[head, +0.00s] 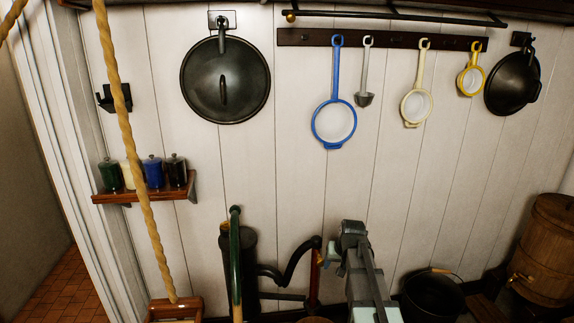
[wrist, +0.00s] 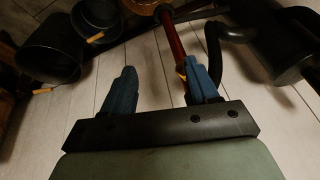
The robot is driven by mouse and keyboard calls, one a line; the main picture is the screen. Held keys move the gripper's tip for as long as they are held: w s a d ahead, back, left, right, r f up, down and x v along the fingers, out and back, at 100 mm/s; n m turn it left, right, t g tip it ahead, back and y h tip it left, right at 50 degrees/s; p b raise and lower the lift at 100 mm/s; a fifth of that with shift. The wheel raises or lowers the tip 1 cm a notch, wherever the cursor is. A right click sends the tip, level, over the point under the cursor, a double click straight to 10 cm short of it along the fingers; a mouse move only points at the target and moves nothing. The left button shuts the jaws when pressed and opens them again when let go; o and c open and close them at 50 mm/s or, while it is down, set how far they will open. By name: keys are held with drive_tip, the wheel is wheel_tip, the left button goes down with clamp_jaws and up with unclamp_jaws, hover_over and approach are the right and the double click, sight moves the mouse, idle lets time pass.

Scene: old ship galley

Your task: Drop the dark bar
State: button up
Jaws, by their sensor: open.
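My gripper (head: 336,258) is low in the middle of the head view, in front of the pale plank wall. In the wrist view my gripper (wrist: 161,78) shows two blue fingers standing well apart, with nothing held between them. The black crosspiece with screws behind the fingers looks like part of my gripper. I cannot make out a loose dark bar in either view. A dark hook rail (head: 383,40) is fixed high on the wall, far above my gripper.
A black pump (head: 240,265) with a curved pipe and red post (head: 314,278) stands just left of my gripper; the post (wrist: 173,45) shows near the right finger. A black pot (head: 432,293) and wooden barrel (head: 545,250) stand right. A rope (head: 130,135) hangs left.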

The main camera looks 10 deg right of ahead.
drive_tip(key=w+d+r+t+y, duration=0.1)
drive_tip(key=w+r+t, duration=0.35)
drive_tip(key=r, duration=1.25)
drive_tip(key=w+d+r+t, duration=0.1)
drive_tip(key=w+r, duration=0.6)
drive_tip(key=r, duration=1.1)
drive_tip(key=t+y, duration=0.4)
approach(287, 17)
drive_tip(key=s+d+f, duration=0.1)
drive_tip(key=d+f, duration=0.3)
drive_tip(key=f, duration=0.3)
drive_tip(key=d+f, duration=0.5)
drive_tip(key=f, duration=0.2)
drive_tip(key=w+a+r+y, duration=0.2)
drive_tip(key=a+r+y, duration=0.25)
drive_tip(key=r, duration=0.75)
drive_tip(key=shift+t, duration=0.55)
drive_tip(key=x, duration=1.3)
drive_tip(key=shift+w+a+f, duration=0.15)
drive_tip(key=shift+a+f, duration=0.05)
drive_tip(key=shift+f, duration=0.05)
clamp_jaws()
